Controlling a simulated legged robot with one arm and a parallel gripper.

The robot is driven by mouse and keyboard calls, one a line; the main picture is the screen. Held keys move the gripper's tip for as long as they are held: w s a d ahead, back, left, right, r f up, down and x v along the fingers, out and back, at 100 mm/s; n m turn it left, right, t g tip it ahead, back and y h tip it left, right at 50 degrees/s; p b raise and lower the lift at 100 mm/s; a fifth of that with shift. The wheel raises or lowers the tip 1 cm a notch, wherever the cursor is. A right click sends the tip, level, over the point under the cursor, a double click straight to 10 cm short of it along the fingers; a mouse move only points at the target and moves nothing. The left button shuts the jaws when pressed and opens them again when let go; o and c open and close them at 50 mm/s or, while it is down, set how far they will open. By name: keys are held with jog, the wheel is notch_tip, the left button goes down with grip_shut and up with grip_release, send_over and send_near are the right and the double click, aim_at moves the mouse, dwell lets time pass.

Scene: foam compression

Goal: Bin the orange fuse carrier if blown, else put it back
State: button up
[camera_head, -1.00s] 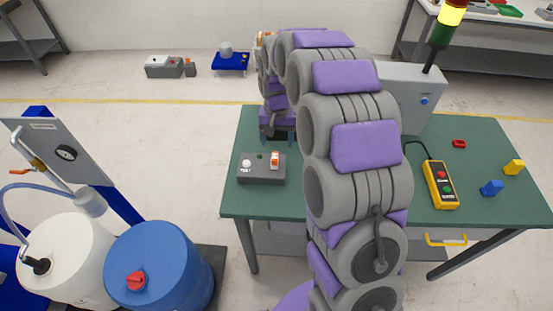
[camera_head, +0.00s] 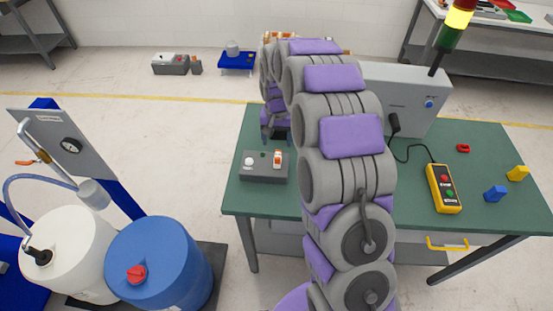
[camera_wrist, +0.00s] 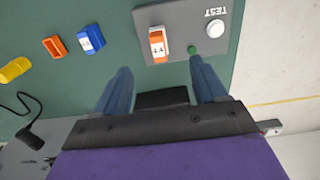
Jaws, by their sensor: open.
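The orange fuse carrier (camera_head: 278,159), orange with a white part, sits on the grey test box (camera_head: 252,173) at the left of the green table. In the wrist view the carrier (camera_wrist: 158,46) is upright on the box, beside a green indicator (camera_wrist: 192,50) and a round white button (camera_wrist: 214,30) near the word TEST. I cannot tell whether the indicator is lit. My gripper (camera_wrist: 162,86) is open and empty, its two fingers apart, with the carrier beyond the gap between them.
A blue-and-white part (camera_wrist: 91,39), an orange slotted part (camera_wrist: 54,47) and a yellow part (camera_wrist: 15,70) lie left of the box in the wrist view. A yellow pendant (camera_head: 443,188) and a grey cabinet (camera_head: 408,100) stand on the table's right. My arm hides the middle.

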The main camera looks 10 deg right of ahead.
aim_at(278, 154)
jog(key=shift+d+f+b, duration=0.1)
jog(key=shift+f+b, duration=0.6)
jog(key=shift+f, duration=3.25)
jog(key=shift+p, duration=0.3)
jog(key=shift+c, duration=0.2)
grip_shut()
jog(key=shift+r, duration=0.1)
jog(key=shift+r+p, duration=0.95)
jog(key=shift+r, duration=1.95)
